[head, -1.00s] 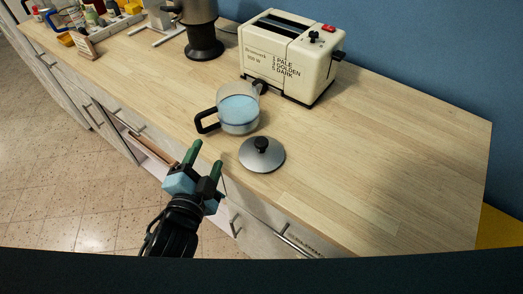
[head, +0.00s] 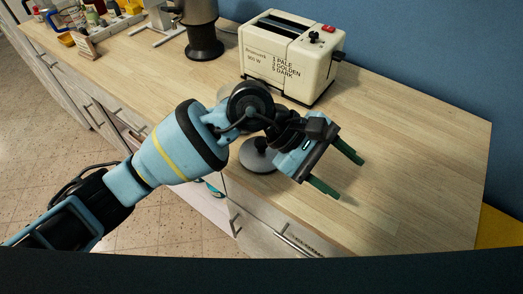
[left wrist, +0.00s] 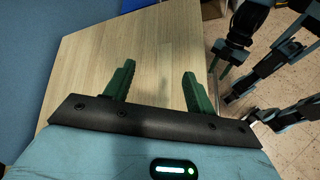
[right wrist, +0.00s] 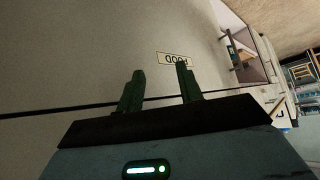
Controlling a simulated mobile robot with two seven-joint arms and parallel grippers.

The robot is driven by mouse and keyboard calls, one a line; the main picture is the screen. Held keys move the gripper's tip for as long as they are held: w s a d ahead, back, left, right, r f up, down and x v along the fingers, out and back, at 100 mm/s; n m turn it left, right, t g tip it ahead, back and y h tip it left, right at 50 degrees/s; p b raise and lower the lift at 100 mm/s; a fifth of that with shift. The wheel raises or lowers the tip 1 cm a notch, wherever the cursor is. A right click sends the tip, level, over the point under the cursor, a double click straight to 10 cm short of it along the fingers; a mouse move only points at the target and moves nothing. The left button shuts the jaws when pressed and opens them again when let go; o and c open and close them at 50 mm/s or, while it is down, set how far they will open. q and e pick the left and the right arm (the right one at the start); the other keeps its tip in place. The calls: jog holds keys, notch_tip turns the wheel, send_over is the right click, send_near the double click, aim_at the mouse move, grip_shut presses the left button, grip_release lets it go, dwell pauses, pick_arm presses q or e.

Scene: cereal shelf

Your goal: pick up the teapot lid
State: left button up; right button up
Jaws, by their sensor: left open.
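The round grey teapot lid (head: 253,160) lies on the wooden counter, partly hidden by my left arm in the head view. The glass teapot behind it is almost wholly hidden by the same arm. My left gripper (head: 348,178) is open and empty, above the counter to the right of the lid, with its fingers pointing right, away from the lid. The left wrist view shows only bare counter between its fingers (left wrist: 158,72). My right gripper (right wrist: 160,70) has its fingers apart with nothing between them, facing a pale cabinet front.
A cream toaster (head: 290,58) stands behind against the blue wall, with a dark-based appliance (head: 204,40) to its left. Small items and a little sign (head: 86,47) are at the far left. The right part of the counter (head: 420,150) is clear. A "FOOD" label (right wrist: 175,60) marks the cabinet front.

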pick_arm(q)
jog(key=w+a+f+m+t+y, duration=0.3)
jog(key=w+a+y, duration=0.3)
notch_tip(320, 180, up, 2)
jog(key=r+t+y, duration=0.1)
jog(key=t+y, duration=0.2)
jog(key=y, duration=0.2)
send_over(261, 141)
jog(key=s, duration=0.1)
jog(key=shift+a+f+m, duration=0.25)
jog(key=shift+m, duration=0.05)
jog(key=shift+f, duration=1.3)
jog(key=shift+w+d+f+p, duration=0.1)
jog(key=shift+w+f, duration=0.05)
jog(key=shift+f, duration=0.6)
jog(key=shift+w+d+f+p, duration=0.1)
jog(key=shift+f, duration=0.7)
jog(key=shift+w+d+f+p, duration=0.1)
jog(key=shift+w+f, duration=0.05)
jog(key=shift+f, duration=0.9)
pick_arm(e)
jog(key=shift+w+r, duration=0.35)
jog(key=shift+r, duration=0.1)
pick_arm(q)
jog(key=c, duration=1)
jog(key=shift+c, duration=0.2)
pick_arm(e)
jog(key=shift+s+d, duration=0.1)
jog(key=shift+d, duration=0.05)
